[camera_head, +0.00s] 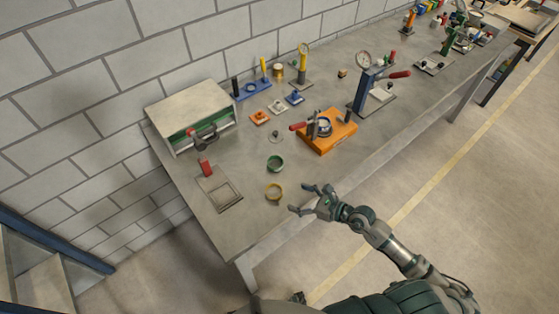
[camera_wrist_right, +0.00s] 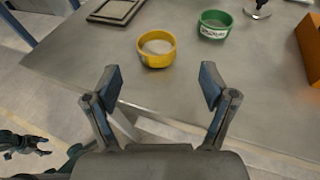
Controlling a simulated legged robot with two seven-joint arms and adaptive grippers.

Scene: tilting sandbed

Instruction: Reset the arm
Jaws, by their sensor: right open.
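My right gripper (camera_head: 309,201) is open and empty over the front edge of the grey workbench (camera_head: 225,226). It also shows in the right wrist view (camera_wrist_right: 160,88), its two fingers spread wide. A yellow ring-shaped cup (camera_head: 274,192) stands on the bench just beyond the fingertips, apart from them, and shows in the wrist view (camera_wrist_right: 156,48). A green ring-shaped cup (camera_head: 275,163) stands behind it. In the wrist view a dark hand-like shape (camera_wrist_right: 22,143) lies at the lower left; I cannot tell if it is my left gripper.
A grey box with a green front (camera_head: 190,113) stands at the bench's left end, near a square frame (camera_head: 222,196) with a red handle. An orange fixture (camera_head: 327,132) and a dial gauge press (camera_head: 368,90) stand farther right.

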